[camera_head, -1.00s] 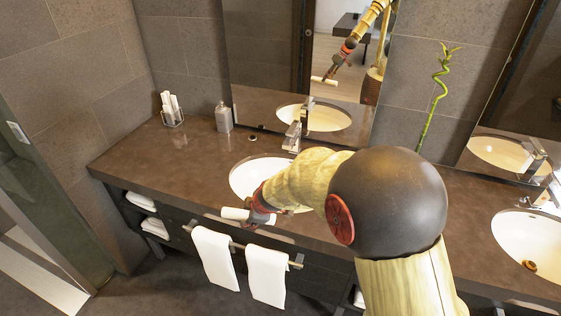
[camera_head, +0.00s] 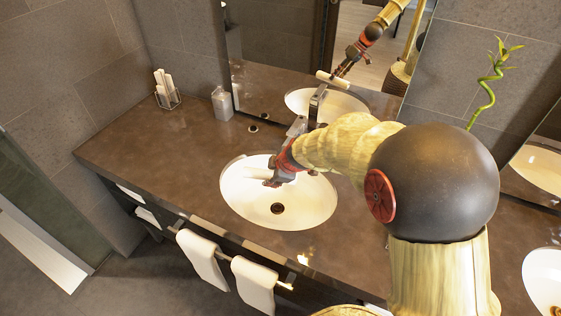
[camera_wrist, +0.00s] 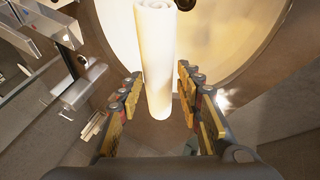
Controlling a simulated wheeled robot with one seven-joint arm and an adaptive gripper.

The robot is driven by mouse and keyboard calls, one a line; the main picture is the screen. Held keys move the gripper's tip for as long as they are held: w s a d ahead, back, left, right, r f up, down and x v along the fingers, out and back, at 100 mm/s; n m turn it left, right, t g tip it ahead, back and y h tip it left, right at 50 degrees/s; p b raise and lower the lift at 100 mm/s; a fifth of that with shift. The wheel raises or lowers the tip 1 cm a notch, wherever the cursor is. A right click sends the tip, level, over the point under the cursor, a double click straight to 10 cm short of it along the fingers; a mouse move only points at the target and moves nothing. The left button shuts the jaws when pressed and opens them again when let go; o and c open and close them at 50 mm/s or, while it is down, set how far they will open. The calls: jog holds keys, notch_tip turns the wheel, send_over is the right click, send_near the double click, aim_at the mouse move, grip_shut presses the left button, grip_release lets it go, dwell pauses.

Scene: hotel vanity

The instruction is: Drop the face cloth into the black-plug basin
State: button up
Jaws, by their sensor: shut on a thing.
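The face cloth is a white roll (camera_head: 258,172), held over the left basin (camera_head: 238,205) at its back part. My gripper (camera_head: 272,178) is shut on the roll. In the wrist view the cloth (camera_wrist: 155,60) stands lengthwise between the two fingers (camera_wrist: 160,95), with the cream basin (camera_wrist: 225,40) behind it. The left basin has a dark plug (camera_head: 277,208) at its bottom, in front of the gripper. The exact height of the cloth above the basin is hard to tell.
A metal tap (camera_head: 315,108) stands behind the basin, close to my gripper. A soap bottle (camera_head: 222,104) and a holder with white rolls (camera_head: 167,90) stand at the back left. A second basin (camera_head: 540,272) is at the right. Two towels (camera_head: 203,258) hang on the front rail.

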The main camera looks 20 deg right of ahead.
jog(key=shift+w+d+f, duration=0.15)
jog(key=shift+w+d, duration=0.15)
jog(key=shift+w, duration=0.05)
notch_tip(320, 180, down, 15)
jog(key=b, duration=0.9)
jog(key=o, duration=1.4)
jog(key=shift+s+r, duration=0.1)
jog(key=shift+r, duration=0.15)
jog(key=v, duration=1.1)
jog(key=shift+s+r, duration=0.25)
jog(key=shift+r, duration=0.05)
